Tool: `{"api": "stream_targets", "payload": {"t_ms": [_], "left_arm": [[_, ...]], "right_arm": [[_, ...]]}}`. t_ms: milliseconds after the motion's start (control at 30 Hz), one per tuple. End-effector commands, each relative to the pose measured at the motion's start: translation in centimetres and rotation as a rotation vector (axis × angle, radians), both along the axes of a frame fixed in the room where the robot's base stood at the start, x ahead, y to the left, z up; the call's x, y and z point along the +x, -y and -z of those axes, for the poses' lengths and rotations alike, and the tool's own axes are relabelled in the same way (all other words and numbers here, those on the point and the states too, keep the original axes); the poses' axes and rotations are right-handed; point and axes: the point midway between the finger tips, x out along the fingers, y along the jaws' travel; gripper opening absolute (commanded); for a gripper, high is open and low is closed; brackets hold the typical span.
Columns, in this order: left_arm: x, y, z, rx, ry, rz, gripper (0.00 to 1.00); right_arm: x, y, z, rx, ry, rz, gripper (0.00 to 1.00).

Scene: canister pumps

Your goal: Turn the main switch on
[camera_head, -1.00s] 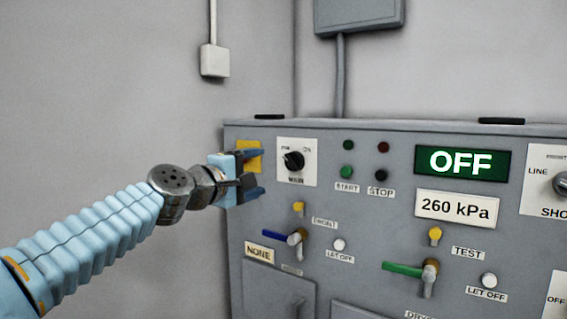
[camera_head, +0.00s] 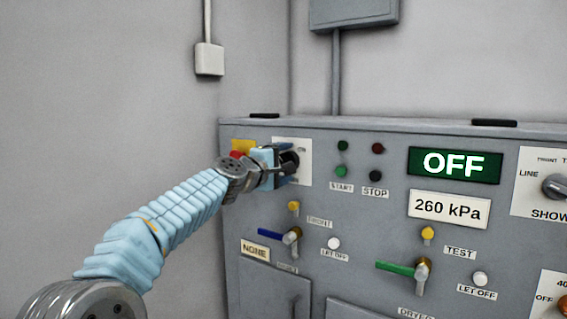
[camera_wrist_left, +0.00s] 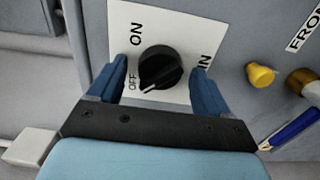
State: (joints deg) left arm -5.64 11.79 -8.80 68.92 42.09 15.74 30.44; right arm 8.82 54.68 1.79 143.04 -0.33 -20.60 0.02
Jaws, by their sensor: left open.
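The main switch (camera_head: 290,161) is a black rotary knob on a white plate at the upper left of the grey panel. In the left wrist view the knob (camera_wrist_left: 161,68) sits between the two blue fingers of my left gripper (camera_wrist_left: 162,74), which are open with a gap on each side. Its white pointer mark is towards the OFF label, and the ON label is above. In the head view my left gripper (camera_head: 284,163) reaches in from the left and partly hides the switch and its labels. My right gripper is not in view.
A yellow plate with a red part (camera_head: 237,155) is beside my left wrist. START and STOP buttons (camera_head: 376,175) are right of the switch. A green display (camera_head: 455,165) reads OFF; a gauge (camera_head: 448,209) reads 260 kPa. Blue (camera_head: 270,234) and green (camera_head: 398,267) handles stick out below.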

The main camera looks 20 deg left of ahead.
Motion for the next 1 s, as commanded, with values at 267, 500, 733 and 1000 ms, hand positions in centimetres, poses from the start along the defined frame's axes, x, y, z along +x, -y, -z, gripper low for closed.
{"api": "stream_targets", "payload": {"t_ms": [267,500,733,1000], "left_arm": [[0.0,0.0,0.0,0.000,-0.001,0.000,0.54],[0.0,0.0,0.1,0.000,-0.001,0.000,0.22],[0.0,0.0,0.2,0.026,0.003,0.000,0.22],[0.0,0.0,0.3,0.166,0.022,0.002,0.22]], "right_arm": [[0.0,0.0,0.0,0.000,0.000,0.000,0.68],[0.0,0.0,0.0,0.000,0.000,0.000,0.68],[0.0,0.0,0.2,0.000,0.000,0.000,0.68],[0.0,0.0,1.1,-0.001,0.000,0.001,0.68]]}}
